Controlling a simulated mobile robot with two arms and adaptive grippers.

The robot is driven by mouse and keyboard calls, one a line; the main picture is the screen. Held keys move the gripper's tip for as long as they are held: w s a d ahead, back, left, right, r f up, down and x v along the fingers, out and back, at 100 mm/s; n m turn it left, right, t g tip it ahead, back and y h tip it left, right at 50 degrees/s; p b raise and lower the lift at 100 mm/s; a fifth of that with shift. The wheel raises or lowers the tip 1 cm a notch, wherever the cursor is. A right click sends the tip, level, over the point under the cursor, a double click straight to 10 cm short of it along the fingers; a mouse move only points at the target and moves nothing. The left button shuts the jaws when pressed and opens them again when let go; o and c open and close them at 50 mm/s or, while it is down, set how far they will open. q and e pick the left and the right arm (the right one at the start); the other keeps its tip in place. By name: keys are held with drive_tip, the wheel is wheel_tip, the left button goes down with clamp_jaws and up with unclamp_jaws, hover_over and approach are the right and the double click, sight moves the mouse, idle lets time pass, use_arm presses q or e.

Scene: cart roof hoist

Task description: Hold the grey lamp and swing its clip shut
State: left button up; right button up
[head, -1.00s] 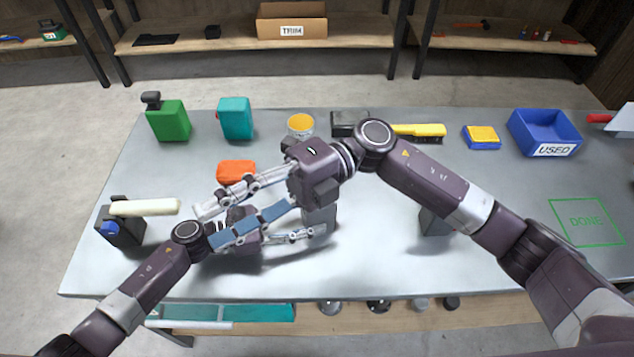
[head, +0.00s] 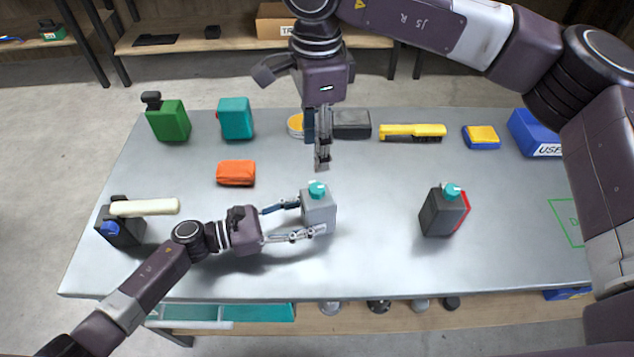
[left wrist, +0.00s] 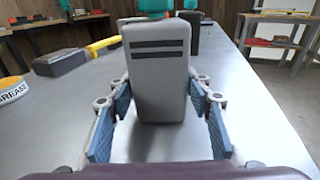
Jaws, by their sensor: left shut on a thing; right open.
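The grey lamp (head: 318,208), a light grey box with a teal cap on top, stands upright on the table in the head view. My left gripper (head: 309,218) is shut on it from the left, one finger on each side. In the left wrist view the lamp (left wrist: 157,85) shows two dark slots on its face between the blue finger pads (left wrist: 160,122). I cannot make out its clip. My right gripper (head: 320,165) points down above and behind the lamp, open and empty, apart from it.
A dark grey box (head: 440,212) with a teal cap and red edge stands to the right. The table between lamp and dark box is clear.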

sight(317, 187)
wheel_tip(317, 187, down, 12)
drive_tip(key=shift+w+d+r, duration=0.1)
drive_tip(key=shift+w, duration=0.05)
idle(0.3)
drive_tip(key=shift+c, duration=0.5)
clamp_jaws()
